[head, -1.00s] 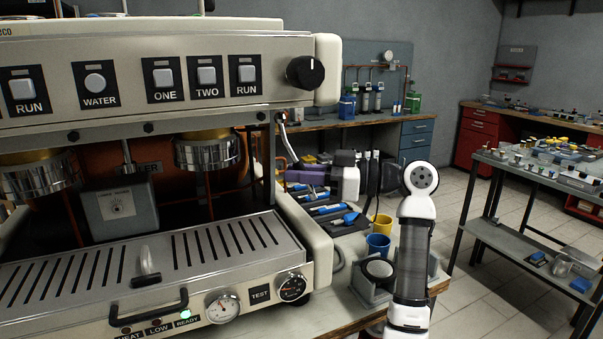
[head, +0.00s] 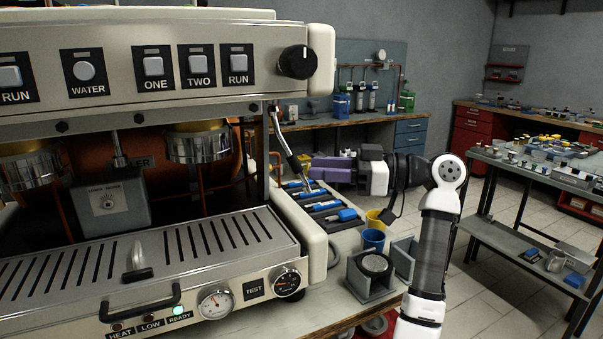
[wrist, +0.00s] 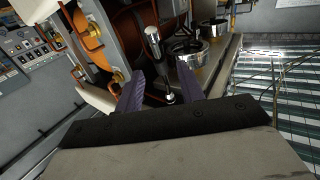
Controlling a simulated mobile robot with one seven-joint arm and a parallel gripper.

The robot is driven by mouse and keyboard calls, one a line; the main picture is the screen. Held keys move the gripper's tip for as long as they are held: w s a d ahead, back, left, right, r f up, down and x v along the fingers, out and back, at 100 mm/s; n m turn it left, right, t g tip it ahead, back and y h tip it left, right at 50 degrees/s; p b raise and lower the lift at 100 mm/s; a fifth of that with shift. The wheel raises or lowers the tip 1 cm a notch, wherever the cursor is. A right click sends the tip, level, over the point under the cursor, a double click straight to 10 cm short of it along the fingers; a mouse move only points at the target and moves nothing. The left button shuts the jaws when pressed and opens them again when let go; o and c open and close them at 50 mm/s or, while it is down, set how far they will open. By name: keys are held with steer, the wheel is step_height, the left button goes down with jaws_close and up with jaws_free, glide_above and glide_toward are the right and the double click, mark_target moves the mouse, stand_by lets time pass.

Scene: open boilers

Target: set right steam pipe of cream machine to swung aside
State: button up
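The cream machine (head: 120,25) fills the left of the head view. Its right steam pipe (head: 289,150) hangs from under the right end, below the black knob. It slants down to the right, with a black grip and a thin metal tip. My gripper (head: 313,169) is just right of the pipe, its purple fingers pointing left towards it. In the wrist view my gripper (wrist: 160,82) has its two fingers apart, and the pipe (wrist: 155,45) shows in the gap between them. I cannot tell whether a finger touches it.
On the bench right of the machine lie several blue-handled tools (head: 325,207), a yellow cup (head: 376,218), a blue cup (head: 373,240) and a grey stand (head: 370,284). A grey side table (head: 500,220) stands further right. Open floor lies between.

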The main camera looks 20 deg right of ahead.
steer(key=b+v, duration=0.1)
steer(key=v, duration=0.7)
steer(key=shift+d, duration=0.15)
steer(key=shift+s, duration=0.1)
